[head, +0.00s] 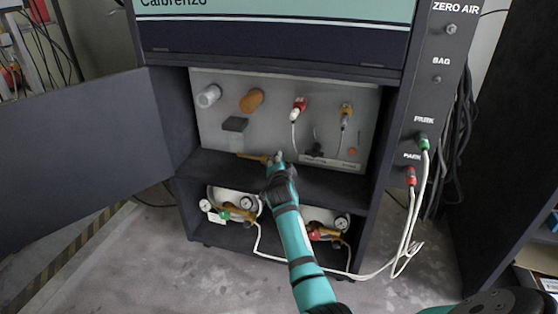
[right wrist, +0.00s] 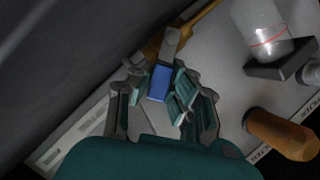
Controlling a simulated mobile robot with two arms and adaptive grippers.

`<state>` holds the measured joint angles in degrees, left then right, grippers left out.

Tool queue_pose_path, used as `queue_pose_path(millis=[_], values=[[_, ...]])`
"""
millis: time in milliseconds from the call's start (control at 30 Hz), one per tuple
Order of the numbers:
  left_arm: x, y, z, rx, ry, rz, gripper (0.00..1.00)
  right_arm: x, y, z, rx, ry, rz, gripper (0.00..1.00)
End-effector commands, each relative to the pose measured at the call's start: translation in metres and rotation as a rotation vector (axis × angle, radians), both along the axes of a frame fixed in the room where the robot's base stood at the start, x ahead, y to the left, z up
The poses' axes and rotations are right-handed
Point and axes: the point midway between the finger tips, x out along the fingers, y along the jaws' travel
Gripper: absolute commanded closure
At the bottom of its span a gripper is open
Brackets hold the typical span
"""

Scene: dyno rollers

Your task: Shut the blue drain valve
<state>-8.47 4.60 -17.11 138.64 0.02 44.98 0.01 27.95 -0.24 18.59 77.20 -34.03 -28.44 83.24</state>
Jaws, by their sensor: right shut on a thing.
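The blue drain valve handle (right wrist: 160,83) shows in the right wrist view, between the fingers of my right gripper (right wrist: 158,92). It joins a grey metal fitting on a brass pipe (right wrist: 202,22). In the head view the brass pipe (head: 250,157) sticks out low in the cabinet recess, just above the shelf. My right gripper (head: 276,162) reaches it there and hides the blue handle. It is shut on the handle. I cannot tell how far the handle is turned. My left gripper is not in view.
The back panel (head: 270,132) carries a clear bowl (head: 209,96), an orange cylinder (head: 251,101), a dark block (head: 235,124) and red and yellow fittings. The open cabinet door (head: 80,150) stands at left. Regulators with gauges (head: 240,210) sit under the shelf. White hoses (head: 408,230) hang at right.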

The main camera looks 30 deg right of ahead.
Motion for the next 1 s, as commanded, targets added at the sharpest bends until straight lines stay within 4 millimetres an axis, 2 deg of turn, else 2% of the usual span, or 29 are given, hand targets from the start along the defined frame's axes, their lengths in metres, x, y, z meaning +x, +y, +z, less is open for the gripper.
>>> queue_pose_path(millis=[33,233,1000], values=[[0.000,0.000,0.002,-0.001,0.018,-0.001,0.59,0.001,0.002,0.006,-0.022,0.032,0.000,1.00],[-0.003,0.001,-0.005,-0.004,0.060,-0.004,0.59,0.006,0.005,0.011,-0.141,0.172,0.001,1.00],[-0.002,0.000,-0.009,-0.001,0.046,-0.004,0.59,0.025,0.021,0.019,-0.568,0.667,0.000,1.00]])
